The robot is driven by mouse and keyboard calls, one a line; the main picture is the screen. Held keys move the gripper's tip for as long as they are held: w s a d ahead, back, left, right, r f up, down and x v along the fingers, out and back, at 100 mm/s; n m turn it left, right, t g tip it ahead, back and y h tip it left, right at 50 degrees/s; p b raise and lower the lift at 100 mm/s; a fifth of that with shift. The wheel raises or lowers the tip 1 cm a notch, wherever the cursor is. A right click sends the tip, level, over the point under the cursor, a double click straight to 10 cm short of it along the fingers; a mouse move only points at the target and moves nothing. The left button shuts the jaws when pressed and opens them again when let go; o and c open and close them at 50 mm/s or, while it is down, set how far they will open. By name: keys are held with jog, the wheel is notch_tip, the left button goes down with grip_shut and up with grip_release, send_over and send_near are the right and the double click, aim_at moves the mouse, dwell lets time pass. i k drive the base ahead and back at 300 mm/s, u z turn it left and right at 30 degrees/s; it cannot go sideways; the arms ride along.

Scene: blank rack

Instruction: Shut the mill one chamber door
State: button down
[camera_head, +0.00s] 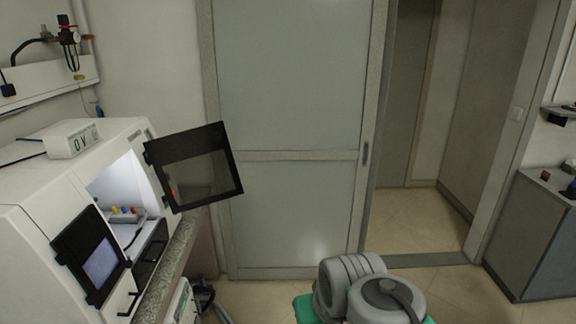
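The white mill (32,195) stands on a counter at the left. A black-framed door with a see-through window (196,168) stands swung wide open to the right of its lit chamber (120,185). The chamber's inside shows, with several small red, yellow and blue pieces (124,211) on a grey holder. A small red spot shows near the door's left edge. No label naming this as mill one can be read. My gripper is out of view. Grey rounded parts at the bottom middle look like my arm, clear of the door in the picture.
A black-framed panel (90,255) is on the mill's front, lower left. A small white box (72,138) sits on top. A speckled counter edge (165,270) runs below. A grey sliding door (290,90) stands behind, with an open doorway and clear floor right of it.

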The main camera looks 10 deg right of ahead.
aim_at(189, 143)
jog(key=z, duration=0.8)
jog(key=i, duration=1.4)
jog(key=u, duration=0.85)
jog(key=i, duration=0.7)
jog(key=u, duration=0.75)
